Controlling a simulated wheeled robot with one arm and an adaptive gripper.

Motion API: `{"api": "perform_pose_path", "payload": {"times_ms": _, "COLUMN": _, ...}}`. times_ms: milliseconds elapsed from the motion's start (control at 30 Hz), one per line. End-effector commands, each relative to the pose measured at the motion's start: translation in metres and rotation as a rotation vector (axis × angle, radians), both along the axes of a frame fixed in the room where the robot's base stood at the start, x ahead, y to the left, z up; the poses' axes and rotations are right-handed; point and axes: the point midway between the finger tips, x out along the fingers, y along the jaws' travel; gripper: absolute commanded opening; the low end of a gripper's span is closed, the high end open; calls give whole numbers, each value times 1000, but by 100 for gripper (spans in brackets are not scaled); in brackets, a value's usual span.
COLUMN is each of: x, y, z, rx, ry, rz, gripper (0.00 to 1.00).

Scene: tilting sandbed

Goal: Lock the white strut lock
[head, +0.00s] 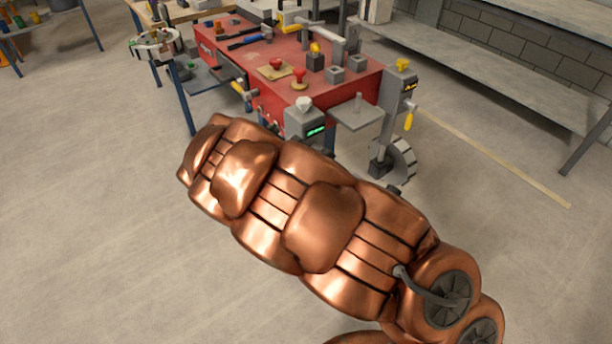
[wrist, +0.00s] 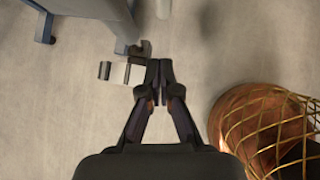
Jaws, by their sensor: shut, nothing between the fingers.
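In the head view a white knob (head: 304,103) sits on top of a grey box with a green-lit display (head: 310,130), at the near corner of the red-topped bench (head: 280,70). It looks like the white strut lock, but its lock position cannot be told. In the wrist view my gripper (wrist: 158,72) is shut and empty, with its fingertips together. Just left of the fingertips is a small pale block with a grey cylindrical end (wrist: 118,73); I cannot tell whether it is part of the lock or touches the fingers. My arm hides the gripper in the head view.
A second grey box with a yellow knob (head: 403,65) and yellow handle (head: 409,121) stands at the bench's right corner. A small grey shelf (head: 357,112) sticks out between the boxes, near a toothed wheel (head: 400,158). Open floor (head: 90,230) lies to the left.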

Motion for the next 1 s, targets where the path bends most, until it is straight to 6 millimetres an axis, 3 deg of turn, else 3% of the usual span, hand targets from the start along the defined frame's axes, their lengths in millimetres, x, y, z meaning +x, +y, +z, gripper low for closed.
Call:
{"api": "perform_pose_path", "payload": {"times_ms": 200, "x": -20, "y": 16, "z": 30, "rx": 2, "ry": -3, "rz": -7, "gripper": 0}}
{"api": "perform_pose_path", "payload": {"times_ms": 400, "x": -32, "y": 28, "z": 46, "rx": 3, "ry": -1, "rz": -7, "gripper": 0}}
{"api": "perform_pose_path", "payload": {"times_ms": 1000, "x": -37, "y": 33, "z": 52, "rx": 1, "ry": -1, "rz": -6, "gripper": 0}}
